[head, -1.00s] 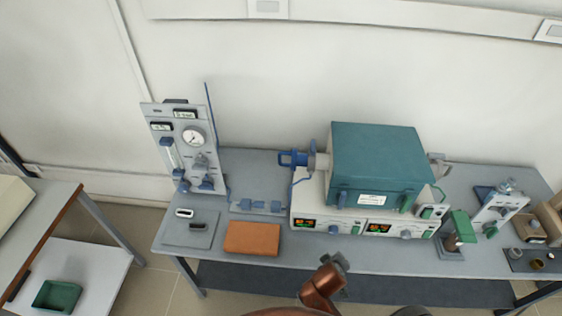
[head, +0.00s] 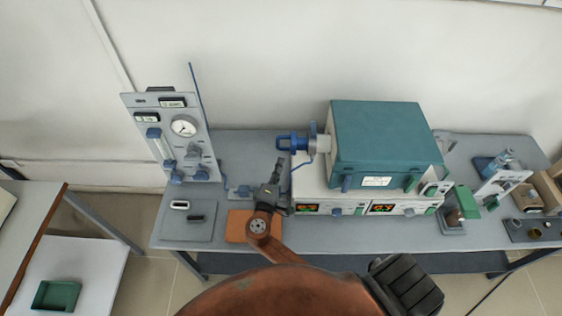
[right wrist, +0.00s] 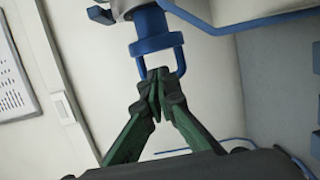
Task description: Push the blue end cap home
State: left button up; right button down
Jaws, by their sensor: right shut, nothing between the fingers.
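The blue end cap (head: 291,143), with a loop-shaped handle, is at the left end of the tube that sticks out of the teal furnace (head: 375,145). In the right wrist view the cap (right wrist: 154,44) is above the fingers, its handle pointing down at them. My right gripper (head: 279,166) is just left of and below the cap in the head view. Its fingers are shut and empty. In the right wrist view the fingertips (right wrist: 160,76) overlap the handle's lower end; I cannot tell whether they touch it. My left gripper is not in view.
A grey gauge panel (head: 178,128) with a tall blue rod stands left of my right gripper. An orange block (head: 237,226) lies partly hidden under my right arm. Controllers with lit displays (head: 345,209) sit below the furnace. Blue tubing runs down beside the cap.

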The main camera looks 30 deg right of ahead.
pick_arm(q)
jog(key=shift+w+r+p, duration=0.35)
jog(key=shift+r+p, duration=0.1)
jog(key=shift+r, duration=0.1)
pick_arm(e)
jog(key=x, duration=0.7)
jog(key=shift+w, duration=0.25)
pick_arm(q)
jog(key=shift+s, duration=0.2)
pick_arm(e)
jog(key=shift+d+f, duration=0.1)
jog(key=shift+d, duration=0.05)
